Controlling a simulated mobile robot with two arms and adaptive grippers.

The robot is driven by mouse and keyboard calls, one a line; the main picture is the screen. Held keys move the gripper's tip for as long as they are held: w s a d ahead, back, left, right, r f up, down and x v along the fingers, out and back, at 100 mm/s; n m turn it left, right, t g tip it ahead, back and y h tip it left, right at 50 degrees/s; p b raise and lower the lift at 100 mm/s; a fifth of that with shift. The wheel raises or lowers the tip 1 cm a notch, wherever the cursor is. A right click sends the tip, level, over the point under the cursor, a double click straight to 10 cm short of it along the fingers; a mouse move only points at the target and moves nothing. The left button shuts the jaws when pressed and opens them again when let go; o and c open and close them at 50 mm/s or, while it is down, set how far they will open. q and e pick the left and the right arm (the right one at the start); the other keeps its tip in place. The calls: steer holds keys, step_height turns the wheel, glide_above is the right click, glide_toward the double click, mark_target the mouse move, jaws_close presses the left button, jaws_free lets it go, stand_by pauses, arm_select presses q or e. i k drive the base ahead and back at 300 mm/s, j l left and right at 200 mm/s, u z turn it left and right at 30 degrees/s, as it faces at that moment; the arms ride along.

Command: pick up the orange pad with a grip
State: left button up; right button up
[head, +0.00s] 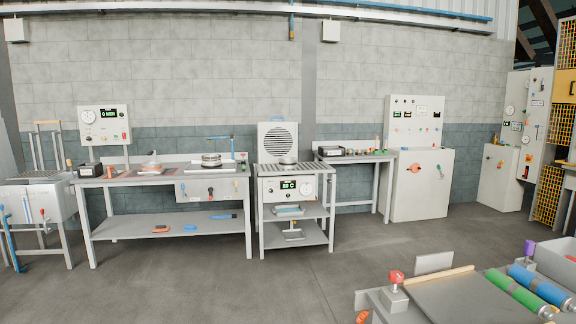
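A small orange pad-like piece (161,229) lies on the lower shelf of the long workbench (165,220), left of centre. A dark or pale part shows on top of it, but it is too small to tell whether this is a grip. Another orange-red flat patch shows on the bench top, under a round metal item (151,166). Neither of my grippers is in view.
Blue pieces (190,228) lie on the same shelf. A heater stand (290,184) is right of the bench. A table with green and blue rollers (517,292) fills the near right. The floor (230,285) before the bench is clear.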

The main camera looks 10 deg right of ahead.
mark_target(161, 229)
steer(key=i+j+u, duration=0.35)
steer(key=i, duration=0.2)
steer(key=i+j+u, duration=0.3)
steer(key=i, duration=0.25)
steer(key=i+u, duration=0.35)
steer(key=i, duration=2.9)
steer(key=i+z, duration=0.1)
steer(key=i, duration=0.7)
steer(key=i+j+z, duration=0.1)
steer(key=i, duration=0.7)
steer(key=j, duration=0.1)
